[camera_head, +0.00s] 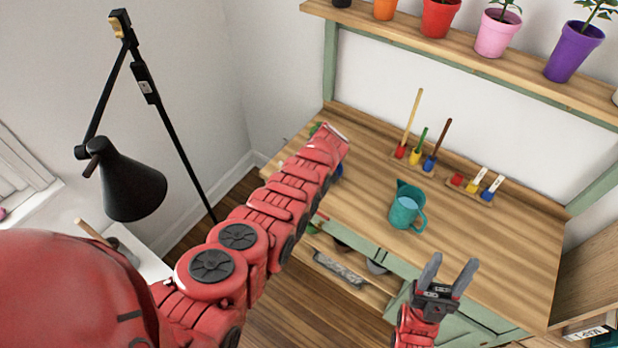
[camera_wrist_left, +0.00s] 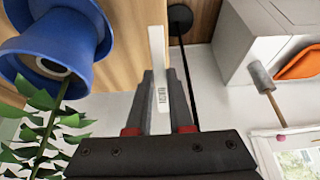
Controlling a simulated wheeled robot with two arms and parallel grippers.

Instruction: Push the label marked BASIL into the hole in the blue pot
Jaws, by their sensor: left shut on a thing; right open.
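My left gripper (camera_wrist_left: 161,80) is shut on a white label (camera_wrist_left: 157,45) in the left wrist view. Small dark letters run sideways on the label and are hard to read. The blue pot (camera_wrist_left: 68,38) is at the left of that view, apart from the label, with a green plant. A pale ring with a dark opening shows on the pot. In the head view my left arm hides its gripper and the label, and only a sliver of the blue pot (camera_head: 339,171) shows. My right gripper (camera_head: 451,266) is open and empty near the table's front edge.
A teal watering jug (camera_head: 405,211) stands mid-table (camera_head: 480,238). Behind it are small red, yellow and blue holders with tools (camera_head: 429,162) and a rack with white tags (camera_head: 475,184). Potted plants line the shelf above. A black lamp (camera_head: 130,185) stands left.

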